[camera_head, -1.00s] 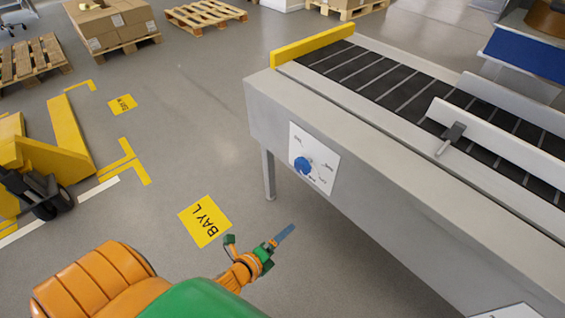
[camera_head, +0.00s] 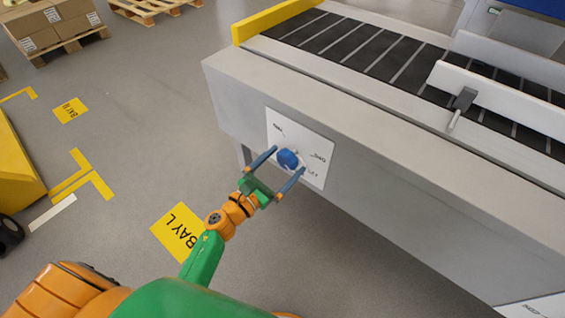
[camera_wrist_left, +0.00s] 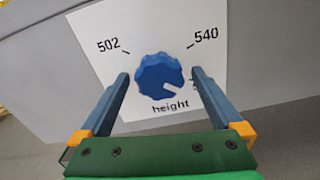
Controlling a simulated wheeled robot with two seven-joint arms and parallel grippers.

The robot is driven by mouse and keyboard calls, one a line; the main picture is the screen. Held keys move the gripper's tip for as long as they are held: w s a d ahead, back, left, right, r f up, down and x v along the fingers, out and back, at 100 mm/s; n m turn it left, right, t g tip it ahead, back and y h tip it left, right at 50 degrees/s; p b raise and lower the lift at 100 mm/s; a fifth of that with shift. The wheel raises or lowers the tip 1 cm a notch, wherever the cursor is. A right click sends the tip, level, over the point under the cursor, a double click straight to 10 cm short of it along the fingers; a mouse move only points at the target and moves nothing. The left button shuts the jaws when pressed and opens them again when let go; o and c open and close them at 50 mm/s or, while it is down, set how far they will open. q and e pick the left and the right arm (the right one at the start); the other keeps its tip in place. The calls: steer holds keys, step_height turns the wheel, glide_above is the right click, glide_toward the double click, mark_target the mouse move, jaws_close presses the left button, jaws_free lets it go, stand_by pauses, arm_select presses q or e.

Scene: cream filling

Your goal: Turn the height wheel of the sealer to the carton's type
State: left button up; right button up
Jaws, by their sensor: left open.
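The height wheel (camera_head: 288,159) is a blue knob on a white label plate (camera_head: 316,150) on the sealer's grey side. In the left wrist view the wheel (camera_wrist_left: 159,78) carries a white pointer mark aimed to the lower right. The plate there reads "502" at upper left, "540" at upper right and "height" below; another mark at lower right is partly hidden by a finger. My left gripper (camera_head: 276,170) is open, with its fingers on either side of the wheel. In the wrist view the fingers (camera_wrist_left: 160,92) look apart from it. The carton is not identifiable, and my right gripper is not in view.
The sealer's roller bed (camera_head: 375,52) has a yellow end bar (camera_head: 278,20) and a side guide with a clamp handle (camera_head: 461,106). Boxes (camera_head: 58,28) stand on a pallet at the back left. Floor left of the sealer is clear.

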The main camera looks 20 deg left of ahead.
arm_select(q)
steer(key=c, duration=1.3)
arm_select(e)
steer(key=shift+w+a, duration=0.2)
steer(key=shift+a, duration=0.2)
